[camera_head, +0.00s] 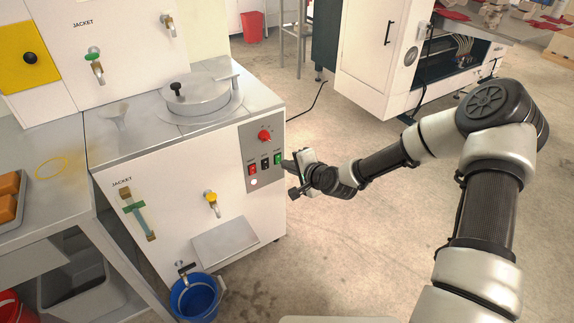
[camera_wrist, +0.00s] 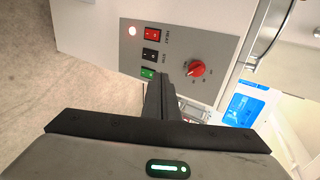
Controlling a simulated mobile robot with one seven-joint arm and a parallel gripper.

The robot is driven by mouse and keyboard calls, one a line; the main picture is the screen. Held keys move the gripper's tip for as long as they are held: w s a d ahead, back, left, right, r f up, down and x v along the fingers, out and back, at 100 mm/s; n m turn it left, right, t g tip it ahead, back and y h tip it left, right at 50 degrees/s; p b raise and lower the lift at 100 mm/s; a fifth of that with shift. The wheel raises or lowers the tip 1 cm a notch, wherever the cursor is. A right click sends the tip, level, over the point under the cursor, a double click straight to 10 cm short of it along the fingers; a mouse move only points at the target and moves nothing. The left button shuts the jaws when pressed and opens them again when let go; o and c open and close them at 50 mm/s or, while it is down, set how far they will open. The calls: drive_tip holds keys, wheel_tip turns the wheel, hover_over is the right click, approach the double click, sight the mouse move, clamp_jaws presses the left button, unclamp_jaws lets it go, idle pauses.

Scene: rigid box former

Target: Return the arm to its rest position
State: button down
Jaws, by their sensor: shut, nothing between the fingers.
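My arm reaches in from the right of the head view. My gripper (camera_head: 288,164) is at the right edge of a white machine's grey control panel (camera_head: 262,151). In the wrist view my gripper (camera_wrist: 158,78) shows as dark fingers held together, shut with nothing between them. The fingertips are close to the green switch (camera_wrist: 147,73); I cannot tell whether they touch it. The panel also carries a red switch (camera_wrist: 152,34), a black switch (camera_wrist: 150,54), a red knob (camera_wrist: 197,68) and a lit round lamp (camera_wrist: 132,31).
The white machine (camera_head: 165,221) has a round lid (camera_head: 196,94) and a yellow-handled tap (camera_head: 212,199). A blue bucket (camera_head: 196,299) stands at its lower front. Another white cabinet (camera_head: 364,59) stands at the back. Concrete floor (camera_head: 330,234) lies open below my arm.

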drive_tip(key=s+d+r+n+g+h, duration=0.1)
drive_tip(key=s+d+r+n+h, duration=0.2)
drive_tip(key=s+d+r, duration=0.4)
drive_tip(key=s+d+r+n+g+h, duration=0.1)
drive_tip(key=s+d+r+n+h, duration=0.2)
drive_tip(key=r, duration=0.6)
drive_tip(key=s+d+r+n+g+h, duration=0.1)
drive_tip(key=s+d+r+n+h, duration=0.15)
drive_tip(key=s+d+r, duration=0.45)
drive_tip(key=s+r+n+g+y, duration=0.1)
drive_tip(key=s+r, duration=0.2)
drive_tip(key=s, duration=0.6)
drive_tip(key=s+r+n+y, duration=0.1)
drive_tip(key=s+r+n, duration=0.15)
drive_tip(key=s, duration=0.75)
wheel_tip(320, 180, up, 22)
drive_tip(key=p, duration=2.1)
drive_tip(key=shift+a+r+m+g+p, duration=0.2)
drive_tip(key=shift+a+m+g+p, duration=0.1)
drive_tip(key=shift+a+m+p, duration=0.1)
drive_tip(key=shift+h, duration=0.25)
